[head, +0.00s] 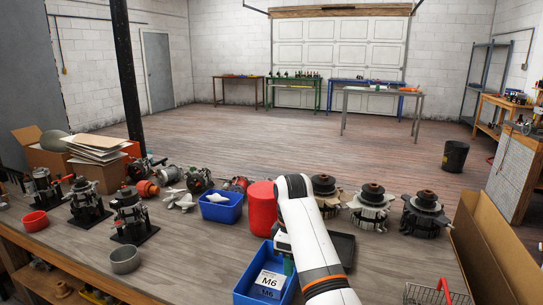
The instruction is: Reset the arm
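My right arm, white with orange bands, reaches in from the bottom edge and bends down at its elbow-like top. My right gripper (286,255) is mostly hidden behind that arm. It is over or beside the right part of a blue bin (243,286) with a white M6 label (269,281). Whether its fingers are open or shut, or hold anything, cannot be seen. My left gripper is not in view.
On the workbench (185,255), a red canister (262,207) stands just left of my arm. A blue bin (221,211) is behind left; a dark tray (343,247) and alternator rotors (372,205) are right. Alternator parts (130,212) stand left. A wire basket (428,296) is front right.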

